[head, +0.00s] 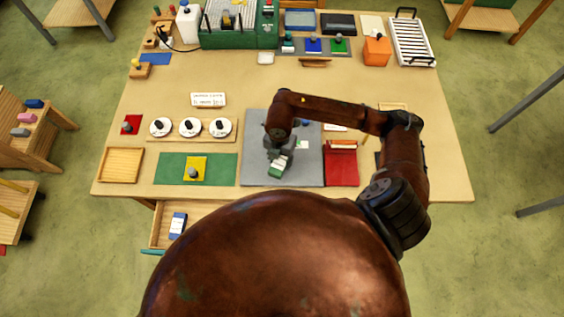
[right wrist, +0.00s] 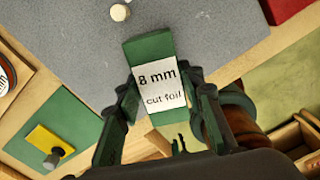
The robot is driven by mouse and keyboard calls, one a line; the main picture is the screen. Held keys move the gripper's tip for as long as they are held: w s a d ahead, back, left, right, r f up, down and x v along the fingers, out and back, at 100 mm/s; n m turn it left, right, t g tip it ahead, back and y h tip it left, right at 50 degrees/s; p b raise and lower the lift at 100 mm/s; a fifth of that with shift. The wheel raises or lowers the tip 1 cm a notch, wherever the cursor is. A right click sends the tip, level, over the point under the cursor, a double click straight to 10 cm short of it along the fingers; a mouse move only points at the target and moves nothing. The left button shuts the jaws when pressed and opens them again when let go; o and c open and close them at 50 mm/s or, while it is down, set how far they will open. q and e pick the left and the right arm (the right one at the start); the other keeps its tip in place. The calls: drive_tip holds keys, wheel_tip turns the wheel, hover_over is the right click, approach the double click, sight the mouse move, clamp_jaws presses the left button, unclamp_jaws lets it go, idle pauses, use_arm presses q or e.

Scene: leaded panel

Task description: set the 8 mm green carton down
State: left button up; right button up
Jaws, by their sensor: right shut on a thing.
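My right gripper (head: 279,158) is shut on a green carton (head: 276,172) over the front part of the grey mat (head: 256,128). In the right wrist view the gripper (right wrist: 158,95) has a finger on each side of the carton (right wrist: 149,50). The carton's white label reads "8 mm cut foil". The grey mat (right wrist: 65,40) shows behind it. I cannot tell whether the carton touches the mat or hangs just above it. My left gripper is not in view.
A red pad (head: 341,172) lies right of the mat. A green mat (head: 222,172) with a yellow square (head: 196,163) lies left. An open drawer (head: 160,228) with a blue and white carton (head: 178,224) juts below the table's front edge. The mat's left part is clear.

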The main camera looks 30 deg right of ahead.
sight(282, 163)
drive_tip(key=shift+w+d+f, duration=0.1)
drive_tip(key=shift+d+f, duration=0.25)
drive_tip(key=shift+f, duration=0.1)
wheel_tip(282, 163, down, 3)
drive_tip(key=shift+d+f+p, duration=0.1)
drive_tip(key=shift+d+p, duration=0.05)
drive_tip(key=shift+p, duration=0.6)
drive_tip(key=shift+w+f, duration=0.1)
drive_tip(key=shift+f, duration=0.15)
drive_tip(key=o, duration=1.2)
drive_tip(key=shift+r, duration=0.1)
drive_tip(key=shift+r, duration=0.25)
wheel_tip(282, 163, up, 12)
drive_tip(key=shift+f+b, duration=0.15)
drive_tip(key=shift+b, duration=1.1)
